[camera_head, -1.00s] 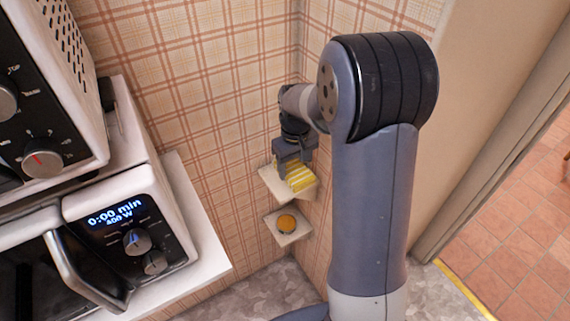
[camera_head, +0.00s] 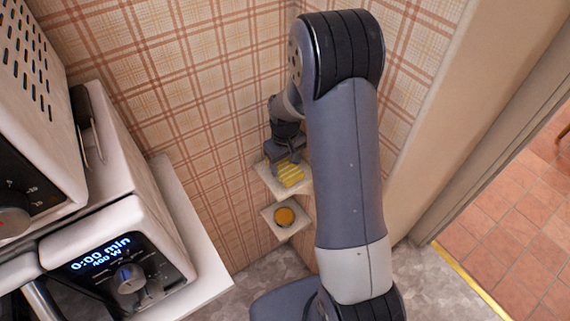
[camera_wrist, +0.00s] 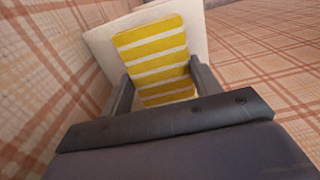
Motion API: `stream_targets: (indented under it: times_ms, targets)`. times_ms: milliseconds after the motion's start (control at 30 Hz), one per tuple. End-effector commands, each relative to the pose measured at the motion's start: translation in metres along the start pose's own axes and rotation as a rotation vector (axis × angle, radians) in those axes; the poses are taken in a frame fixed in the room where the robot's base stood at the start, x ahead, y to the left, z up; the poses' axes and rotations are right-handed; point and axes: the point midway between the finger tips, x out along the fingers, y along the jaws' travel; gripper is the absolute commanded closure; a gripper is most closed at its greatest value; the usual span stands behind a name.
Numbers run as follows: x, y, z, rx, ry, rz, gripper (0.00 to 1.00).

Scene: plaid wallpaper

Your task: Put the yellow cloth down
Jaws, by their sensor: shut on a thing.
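The yellow cloth (camera_head: 291,174), striped yellow and white, is at the upper corner shelf (camera_head: 270,177). My gripper (camera_head: 284,158) is shut on the cloth from above. In the wrist view the cloth (camera_wrist: 155,55) runs out from between the two fingers (camera_wrist: 162,85), over the pale shelf (camera_wrist: 101,50). I cannot tell whether the cloth touches the shelf surface. The cloth's near end is hidden behind the gripper body.
A lower corner shelf (camera_head: 276,229) holds a round orange-yellow thing (camera_head: 285,216). Plaid walls (camera_head: 200,110) meet closely around the shelves. A microwave (camera_head: 130,262) stands on a white counter (camera_head: 205,275) at the left. A doorway opens at the right.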

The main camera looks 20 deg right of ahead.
Motion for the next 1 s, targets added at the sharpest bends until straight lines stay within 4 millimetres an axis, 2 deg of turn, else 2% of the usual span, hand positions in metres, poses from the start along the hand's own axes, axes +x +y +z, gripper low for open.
stream_targets:
  times_ms: [100, 500, 533, 600, 800, 1000]
  targets:
    - [0.011, 0.0, 0.0, 0.0, -0.001, 0.0, 0.62]
    - [0.018, 0.0, 0.0, 0.0, 0.001, 0.0, 0.62]
    - [0.017, 0.0, 0.0, 0.0, 0.001, 0.0, 0.39]
    - [0.016, 0.0, 0.0, 0.0, 0.001, 0.0, 0.33]
    - [0.016, 0.0, 0.0, 0.0, 0.001, 0.0, 0.19]
    - [0.015, 0.0, 0.0, 0.0, 0.001, 0.0, 0.19]
